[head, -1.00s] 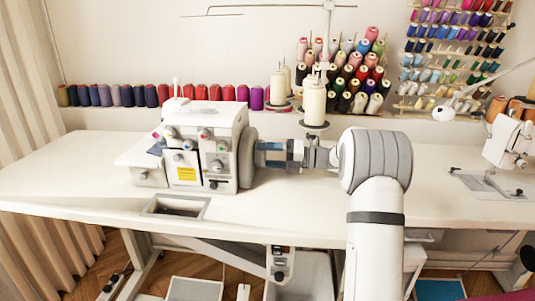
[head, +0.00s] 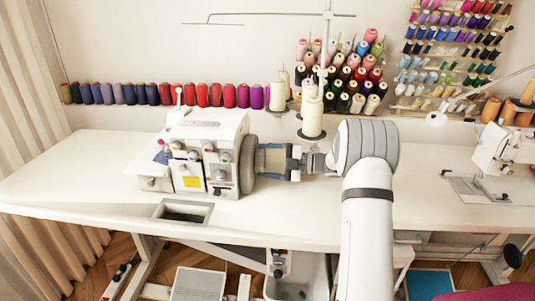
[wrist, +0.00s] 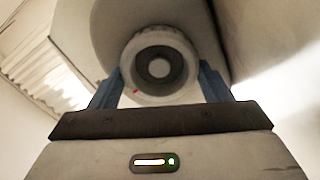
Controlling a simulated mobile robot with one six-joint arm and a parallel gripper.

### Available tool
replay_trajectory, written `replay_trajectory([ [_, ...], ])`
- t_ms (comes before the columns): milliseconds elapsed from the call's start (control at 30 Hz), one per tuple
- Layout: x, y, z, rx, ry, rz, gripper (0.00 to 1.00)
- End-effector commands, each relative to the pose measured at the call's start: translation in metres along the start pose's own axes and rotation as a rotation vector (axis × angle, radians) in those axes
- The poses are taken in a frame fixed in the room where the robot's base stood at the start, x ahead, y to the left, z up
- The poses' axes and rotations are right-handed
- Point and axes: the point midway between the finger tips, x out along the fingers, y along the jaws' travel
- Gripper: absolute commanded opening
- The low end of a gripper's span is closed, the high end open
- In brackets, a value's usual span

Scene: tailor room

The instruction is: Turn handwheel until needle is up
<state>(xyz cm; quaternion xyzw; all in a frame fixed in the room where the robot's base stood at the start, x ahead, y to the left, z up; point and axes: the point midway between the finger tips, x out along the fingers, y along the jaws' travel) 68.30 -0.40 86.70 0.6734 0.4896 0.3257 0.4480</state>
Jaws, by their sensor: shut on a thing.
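The white overlock sewing machine (head: 207,150) stands on the table in the head view, its front facing me at an angle. Its grey handwheel (head: 247,166) is on the right side. My gripper (head: 262,160) reaches it from the right, its fingers closed around the wheel's hub. In the wrist view, the round pale handwheel hub (wrist: 158,62) sits between the two blue fingers of my gripper (wrist: 160,77), one on each side. A small red mark shows at the hub's lower left. The needle cannot be made out in either view.
The white table (head: 80,185) has a rectangular opening (head: 183,212) in front of the machine. Thread cones (head: 312,115) stand close behind my arm. A second sewing machine (head: 500,150) is at the right. The table's left side is clear.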

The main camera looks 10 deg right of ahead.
Motion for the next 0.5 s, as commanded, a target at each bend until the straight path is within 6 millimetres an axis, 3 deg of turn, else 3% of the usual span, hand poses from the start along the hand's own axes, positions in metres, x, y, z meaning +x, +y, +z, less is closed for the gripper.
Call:
replay_trajectory([
  [500, 0.0002, 0.0007, 0.0001, 0.208, 0.0, -0.001, 0.49],
])
